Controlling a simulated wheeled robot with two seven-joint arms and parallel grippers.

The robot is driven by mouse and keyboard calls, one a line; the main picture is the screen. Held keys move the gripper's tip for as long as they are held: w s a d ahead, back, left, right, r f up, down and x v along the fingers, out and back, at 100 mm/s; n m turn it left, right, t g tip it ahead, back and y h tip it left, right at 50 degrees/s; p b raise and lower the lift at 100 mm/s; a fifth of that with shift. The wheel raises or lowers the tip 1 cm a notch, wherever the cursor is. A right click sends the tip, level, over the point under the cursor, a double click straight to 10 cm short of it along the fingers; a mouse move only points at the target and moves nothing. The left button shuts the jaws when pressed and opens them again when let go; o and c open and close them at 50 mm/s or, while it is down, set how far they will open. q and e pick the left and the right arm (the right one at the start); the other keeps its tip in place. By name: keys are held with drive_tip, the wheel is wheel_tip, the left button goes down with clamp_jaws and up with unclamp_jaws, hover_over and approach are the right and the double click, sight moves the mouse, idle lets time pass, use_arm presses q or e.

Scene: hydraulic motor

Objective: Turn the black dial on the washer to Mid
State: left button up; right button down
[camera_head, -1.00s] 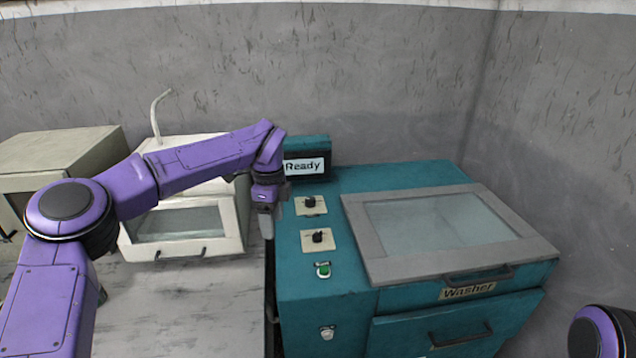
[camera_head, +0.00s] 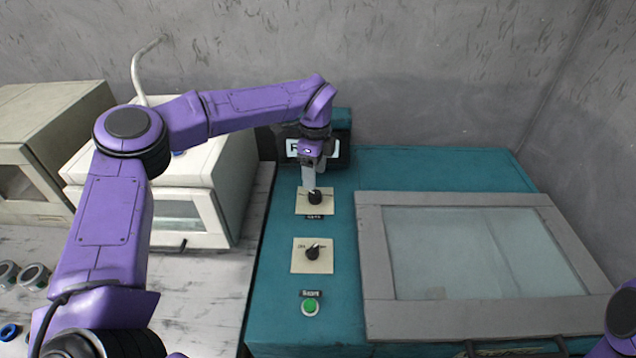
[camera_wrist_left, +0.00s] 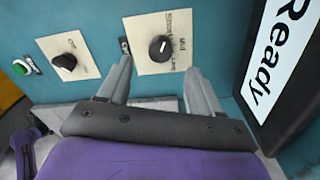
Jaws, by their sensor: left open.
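The teal washer (camera_head: 340,310) has two black dials on cream plates. The upper dial (camera_head: 315,197) also shows in the left wrist view (camera_wrist_left: 161,48), on a plate with small lettering that includes "Mid". The lower dial (camera_head: 312,252) sits on its own plate, and it shows at the left of the wrist view (camera_wrist_left: 64,62). My left gripper (camera_head: 312,190) is just over the upper dial. In the wrist view its two fingers (camera_wrist_left: 157,78) are apart, with the dial seen between and beyond them; I cannot tell any contact. Only part of my right arm shows, at the right edge.
A dark display box (camera_head: 333,150) reading "Ready" stands behind the upper dial, close to my left gripper. A green button (camera_head: 310,306) is below the lower dial. The washer's glazed lid (camera_head: 372,250) is right of the dials. A white machine (camera_head: 225,200) stands to the left.

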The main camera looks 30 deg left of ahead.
sight(316, 191)
use_arm(q)
drive_tip(key=f, duration=0.1)
drive_tip(key=s+f+p, duration=0.1)
drive_tip(key=f, duration=0.1)
drive_tip(key=shift+s, duration=0.15)
drive_tip(key=f, duration=0.1)
drive_tip(key=w+f, duration=0.1)
drive_tip(key=f, duration=0.1)
drive_tip(key=shift+w+p, duration=0.2)
drive_tip(key=shift+p, duration=0.1)
drive_tip(key=shift+w+f, duration=0.15)
drive_tip(key=shift+f, duration=0.2)
drive_tip(key=shift+s+r, duration=0.15)
drive_tip(key=shift+s, duration=0.15)
drive_tip(key=shift+s+r, duration=0.1)
drive_tip(key=shift+s, duration=0.05)
drive_tip(key=shift+c, duration=0.8)
drive_tip(key=c, duration=0.9)
use_arm(e)
drive_tip(key=shift+s+r, duration=0.2)
drive_tip(key=shift+r, duration=0.9)
